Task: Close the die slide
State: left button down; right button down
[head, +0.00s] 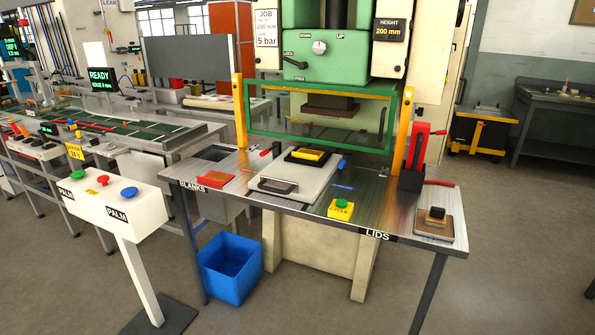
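The die slide (297,184) is a pale grey plate on the press table, lying partly in front of the green-framed guard (318,134). A black die block with a yellow top (308,155) sits towards its back. A dark, handle-like piece (278,187) is at its front left end. The slide appears drawn out towards the front; how far it reaches under the press is hard to tell. The green press head (325,45) hangs above, with a dark tool (330,108) behind the guard. Neither of my grippers is in view.
Around the slide on the table are a red block (216,182), a yellow box with a green button (341,208), and a brown stack with a black knob (434,221). A white palm-button console (108,203) stands front left. A blue bin (230,268) is on the floor.

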aim_at(288, 176)
jog(key=u, duration=0.55)
jog(key=i, duration=0.7)
jog(key=u, duration=0.45)
